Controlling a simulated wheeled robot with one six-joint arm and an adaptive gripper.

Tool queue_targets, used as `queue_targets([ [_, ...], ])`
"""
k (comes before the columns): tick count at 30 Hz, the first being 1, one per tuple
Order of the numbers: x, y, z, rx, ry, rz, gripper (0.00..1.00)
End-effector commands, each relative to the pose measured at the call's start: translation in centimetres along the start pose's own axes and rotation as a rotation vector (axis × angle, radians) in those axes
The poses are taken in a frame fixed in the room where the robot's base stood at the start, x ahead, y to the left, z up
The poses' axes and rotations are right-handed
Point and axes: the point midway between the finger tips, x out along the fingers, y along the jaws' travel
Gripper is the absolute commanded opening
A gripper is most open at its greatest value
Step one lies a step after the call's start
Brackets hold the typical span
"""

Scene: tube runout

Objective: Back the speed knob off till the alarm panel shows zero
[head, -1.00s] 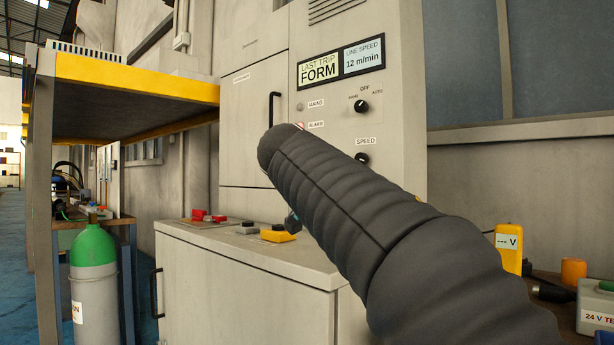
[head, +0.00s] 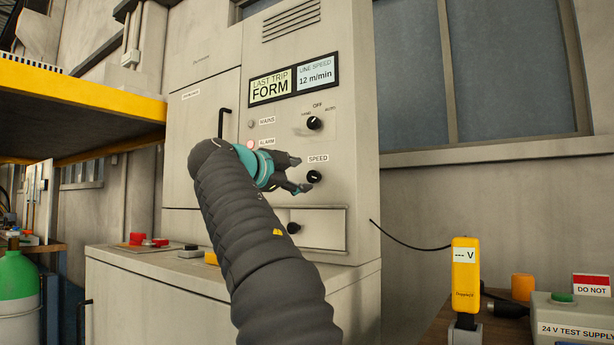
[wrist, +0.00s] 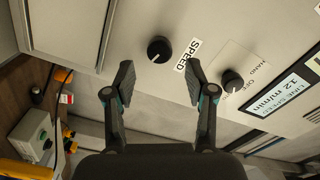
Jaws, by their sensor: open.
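The black speed knob (head: 314,177) sits below its SPEED label on the grey cabinet; in the wrist view the knob (wrist: 159,50) lies ahead of the space between my fingers. My gripper (head: 301,175) is open and empty, its fingertips beside the knob in the head view. In the wrist view the fingers (wrist: 158,82) are apart and not around the knob. The display panel (head: 294,80) reads "LAST TRIP FORM" and "LINE SPEED 12 m/min". A pale reddish alarm lamp (head: 251,145) is beside the ALARM label.
A HAND/OFF/AUTO selector knob (head: 314,123) is above the speed knob. A drawer-like panel with a dark knob (head: 293,228) is below. A yellow meter (head: 465,275) and a test supply box (head: 572,316) are at right. A yellow-edged shelf (head: 80,105) is at left.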

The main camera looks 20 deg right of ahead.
Motion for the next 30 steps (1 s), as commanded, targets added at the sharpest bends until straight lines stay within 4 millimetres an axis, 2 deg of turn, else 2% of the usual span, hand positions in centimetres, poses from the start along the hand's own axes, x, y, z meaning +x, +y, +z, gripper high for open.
queue_targets([
  [12, 4.2, -0.1, -0.1, -0.002, 0.0, 0.002, 0.55],
  [24, 4.2, 0.0, 0.0, -0.001, -0.001, 0.001, 0.55],
  [30, 4.2, 0.0, 0.0, -0.001, -0.001, 0.001, 0.09],
])
